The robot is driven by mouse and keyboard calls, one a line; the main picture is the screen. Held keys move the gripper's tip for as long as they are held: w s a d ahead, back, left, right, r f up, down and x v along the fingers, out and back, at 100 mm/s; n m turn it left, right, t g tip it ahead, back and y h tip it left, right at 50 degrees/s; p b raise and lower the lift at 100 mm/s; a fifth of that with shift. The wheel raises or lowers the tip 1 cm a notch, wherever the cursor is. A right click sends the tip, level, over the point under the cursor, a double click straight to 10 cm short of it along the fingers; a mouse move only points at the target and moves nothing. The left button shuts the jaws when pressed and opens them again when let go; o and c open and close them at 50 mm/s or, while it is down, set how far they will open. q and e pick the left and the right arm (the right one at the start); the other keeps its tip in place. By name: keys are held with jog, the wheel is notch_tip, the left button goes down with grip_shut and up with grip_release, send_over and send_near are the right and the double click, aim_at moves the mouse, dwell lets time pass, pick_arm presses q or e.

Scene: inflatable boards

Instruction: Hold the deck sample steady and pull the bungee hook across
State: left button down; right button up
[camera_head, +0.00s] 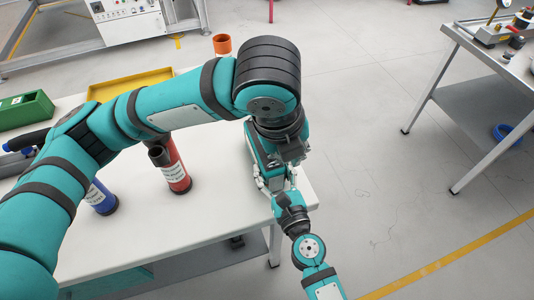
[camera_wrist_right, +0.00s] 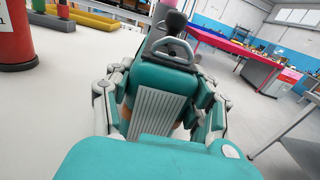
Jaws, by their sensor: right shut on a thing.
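My right gripper (camera_head: 277,184) is over the right end of the white table, its arm coming in from the bottom right. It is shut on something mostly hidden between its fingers. In the right wrist view its white-grey fingers (camera_wrist_right: 158,112) stand either side of a teal body with a ribbed grey panel; a little orange shows low between them. My left arm reaches in from the left and bends down to the same spot. Its gripper is largely hidden behind its wrist and blends with the teal parts there. I cannot clearly pick out the deck sample or the bungee hook.
On the white table (camera_head: 215,205) stand a red cylinder (camera_head: 177,172) and a blue one (camera_head: 100,198), left of the grippers. A yellow tray (camera_head: 130,84) and a green box (camera_head: 25,111) lie further back left. Open floor separates this table from a grey bench (camera_head: 480,95).

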pick_arm(q)
jog(key=w+a+f+m, duration=0.1)
jog(key=f, duration=0.2)
jog(key=w+a+f+m+y, duration=0.1)
jog(key=w+f, duration=0.1)
jog(key=f, duration=0.1)
jog(key=w+a+f+y, duration=0.1)
jog(key=w+f, duration=0.1)
jog(key=f, duration=0.1)
jog(key=shift+a+f+m, duration=0.3)
jog(key=shift+f+m, duration=0.05)
jog(key=shift+m, duration=0.05)
jog(key=shift+w, duration=0.7)
